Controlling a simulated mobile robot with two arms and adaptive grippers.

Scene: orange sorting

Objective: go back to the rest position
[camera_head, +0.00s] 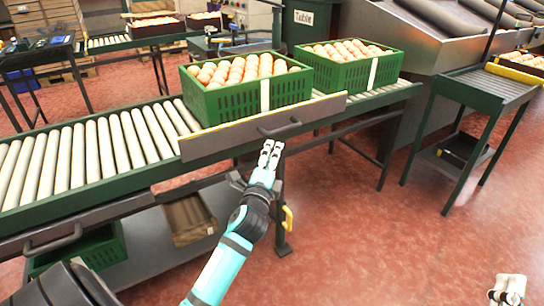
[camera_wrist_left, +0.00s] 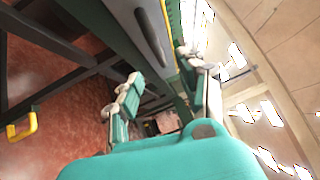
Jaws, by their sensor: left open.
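My left gripper (camera_head: 269,155) is in front of the roller conveyor's near side, just below a dark handle (camera_head: 282,129). It holds nothing that I can see. In the left wrist view its fingers (camera_wrist_left: 165,88) are apart, with the conveyor's side and handle (camera_wrist_left: 151,38) beyond them. My right gripper (camera_head: 508,290) shows only in part at the bottom right corner of the head view. Its finger state is not clear. Two green crates of oranges stand on the conveyor, one nearer (camera_head: 228,102) and one farther right (camera_head: 337,74).
The roller conveyor (camera_head: 68,153) runs across the left and middle. Its dark frame and legs stand close to the left gripper. A lower shelf holds a green crate (camera_head: 100,250) and a brown box (camera_head: 190,219). Another roller stand (camera_head: 482,85) is at right. Red floor (camera_head: 370,230) is clear.

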